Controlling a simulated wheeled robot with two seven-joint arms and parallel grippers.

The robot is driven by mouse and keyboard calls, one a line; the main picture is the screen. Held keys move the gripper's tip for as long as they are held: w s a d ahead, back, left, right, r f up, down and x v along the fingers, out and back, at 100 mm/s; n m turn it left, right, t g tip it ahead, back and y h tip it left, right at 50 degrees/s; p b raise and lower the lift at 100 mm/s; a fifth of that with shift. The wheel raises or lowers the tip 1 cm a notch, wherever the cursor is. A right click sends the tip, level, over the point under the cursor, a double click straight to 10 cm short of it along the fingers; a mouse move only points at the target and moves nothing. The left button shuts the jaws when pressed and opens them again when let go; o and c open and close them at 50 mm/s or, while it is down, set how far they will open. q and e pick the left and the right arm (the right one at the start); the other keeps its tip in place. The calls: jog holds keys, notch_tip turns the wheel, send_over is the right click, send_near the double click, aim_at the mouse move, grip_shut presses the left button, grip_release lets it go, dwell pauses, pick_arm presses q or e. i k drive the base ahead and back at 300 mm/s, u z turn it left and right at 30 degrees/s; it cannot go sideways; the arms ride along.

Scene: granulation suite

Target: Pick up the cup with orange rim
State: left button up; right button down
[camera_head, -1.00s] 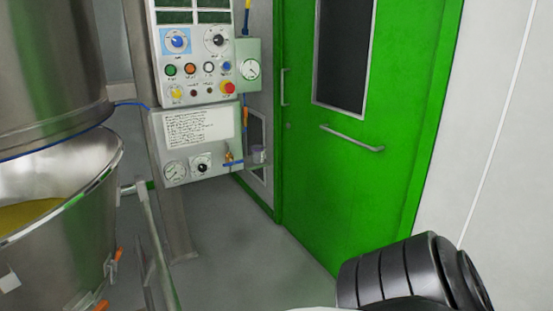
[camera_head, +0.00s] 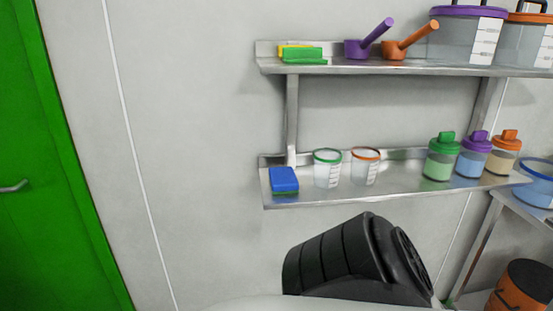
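The cup with the orange rim (camera_head: 365,168) stands upright on the lower metal shelf (camera_head: 400,183). It is clear with measuring marks on its side. A similar clear cup with a green rim (camera_head: 327,170) stands just to its left, with a small gap between them. Neither gripper is in view. A black part of my own arm shows at the bottom, below the shelf and well apart from the cup.
A blue sponge (camera_head: 284,180) lies left of the cups. Lidded jars in green (camera_head: 440,158), purple (camera_head: 473,155) and orange (camera_head: 503,153) stand to the right. An upper shelf (camera_head: 370,68) holding scoops (camera_head: 400,45) hangs above. A green door (camera_head: 50,180) is at left.

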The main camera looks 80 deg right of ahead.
aim_at(365, 160)
jog(key=z, duration=0.85)
jog(key=k, duration=0.2)
jog(key=z, duration=3.45)
jog(key=i, duration=1.05)
jog(key=u, duration=2.2)
